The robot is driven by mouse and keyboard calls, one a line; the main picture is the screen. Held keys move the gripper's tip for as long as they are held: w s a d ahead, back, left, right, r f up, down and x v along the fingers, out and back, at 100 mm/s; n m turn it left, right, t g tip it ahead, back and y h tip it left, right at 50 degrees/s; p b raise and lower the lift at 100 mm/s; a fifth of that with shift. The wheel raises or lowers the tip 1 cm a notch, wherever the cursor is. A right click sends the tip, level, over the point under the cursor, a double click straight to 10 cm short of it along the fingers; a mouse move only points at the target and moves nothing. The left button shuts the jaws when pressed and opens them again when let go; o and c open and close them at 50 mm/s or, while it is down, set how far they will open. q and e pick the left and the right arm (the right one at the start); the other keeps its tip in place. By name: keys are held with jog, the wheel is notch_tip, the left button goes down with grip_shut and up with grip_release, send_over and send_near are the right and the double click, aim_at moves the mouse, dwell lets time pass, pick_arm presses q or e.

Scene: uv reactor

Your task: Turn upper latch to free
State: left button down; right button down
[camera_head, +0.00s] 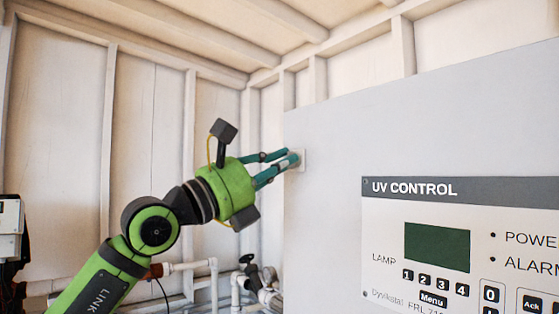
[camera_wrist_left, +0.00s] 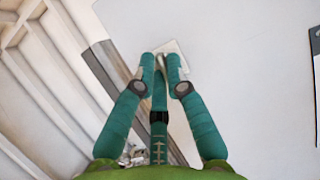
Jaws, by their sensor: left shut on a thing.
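The upper latch (camera_head: 301,158) is a small pale plate with a knob at the upper left edge of the grey cabinet door. It also shows in the left wrist view (camera_wrist_left: 176,47), partly hidden behind the fingers. My left gripper (camera_head: 293,158) reaches it from the left, and its teal fingers are closed together at the latch. In the left wrist view the fingertips (camera_wrist_left: 162,62) meet around a small metallic part in front of the plate. The exact angle of the latch is hidden by the fingers. My right gripper is not in view.
The grey cabinet front (camera_head: 340,145) fills the right side, with a UV control panel (camera_head: 460,240) on it. White pipes and a valve (camera_head: 260,275) stand low behind my left arm. A pale framed wall (camera_head: 150,110) is at the left and back.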

pick_arm(q)
jog(key=m+p, duration=0.1)
jog(key=m+g+p, duration=0.1)
jog(key=shift+w+r+m+h, duration=0.1)
jog(key=shift+r+m+h, duration=0.1)
jog(key=shift+m+h, duration=0.2)
jog(key=shift+a+m+g+p, duration=0.1)
jog(key=shift+m+g+p, duration=0.5)
jog(key=shift+m, duration=0.6)
jog(key=m+g+p, duration=0.1)
jog(key=m+g, duration=0.1)
jog(key=m, duration=0.2)
jog(key=m+g+p, duration=0.2)
jog(key=m, duration=0.3)
jog(key=m+g+p, duration=0.2)
jog(key=m, duration=0.2)
jog(key=shift+r+y, duration=0.3)
jog(key=shift+r, duration=0.05)
jog(key=shift+m+y+p, duration=0.6)
jog(key=shift+m+p, duration=0.25)
jog(key=shift+m, duration=0.85)
jog(key=shift+f, duration=0.1)
jog(key=c, duration=1.6)
grip_release()
